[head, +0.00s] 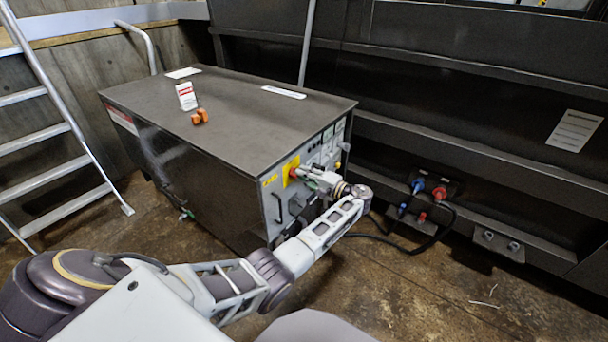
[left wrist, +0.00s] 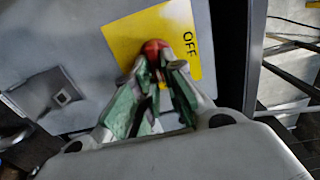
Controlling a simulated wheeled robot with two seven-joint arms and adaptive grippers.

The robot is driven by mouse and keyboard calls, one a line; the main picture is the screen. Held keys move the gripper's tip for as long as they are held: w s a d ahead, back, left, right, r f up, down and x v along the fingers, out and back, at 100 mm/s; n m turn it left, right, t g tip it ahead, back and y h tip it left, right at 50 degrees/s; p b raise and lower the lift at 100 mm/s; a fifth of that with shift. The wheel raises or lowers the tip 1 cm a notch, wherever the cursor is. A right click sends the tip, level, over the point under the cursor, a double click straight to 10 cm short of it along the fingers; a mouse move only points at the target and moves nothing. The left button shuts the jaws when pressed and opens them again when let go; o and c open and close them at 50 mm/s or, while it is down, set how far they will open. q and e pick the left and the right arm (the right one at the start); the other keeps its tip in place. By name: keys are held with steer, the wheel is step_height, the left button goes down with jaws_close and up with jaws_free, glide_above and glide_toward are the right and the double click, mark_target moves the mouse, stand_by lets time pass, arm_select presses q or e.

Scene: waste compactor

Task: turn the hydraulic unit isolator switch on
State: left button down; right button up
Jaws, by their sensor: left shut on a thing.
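The hydraulic unit (head: 190,165) is a dark cabinet with a grey control panel on its right end. The isolator switch is a red knob (left wrist: 151,46) on a yellow plate (left wrist: 128,36) marked OFF on one side. The plate also shows in the head view (head: 288,168). My left gripper (head: 300,173) reaches the panel from the right. In the left wrist view its green-padded fingers (left wrist: 158,62) are shut on the red knob, one on each side. The fingers hide much of the knob, so I cannot tell its turn angle. My right gripper is not in view.
A red-and-white tag (head: 186,96) and an orange object (head: 200,117) sit on the cabinet top. A ladder (head: 60,130) stands at the left. Blue and red plugs (head: 418,186) with dark cables are on the dark structure at the right. Open floor lies in front.

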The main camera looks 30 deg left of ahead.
arm_select(q)
steer(key=c, duration=1.5)
jaws_free()
steer(key=shift+d, duration=0.1)
steer(key=d, duration=1.1)
steer(key=shift+s+d, duration=0.4)
steer(key=shift+s, duration=0.05)
steer(key=shift+d, duration=0.1)
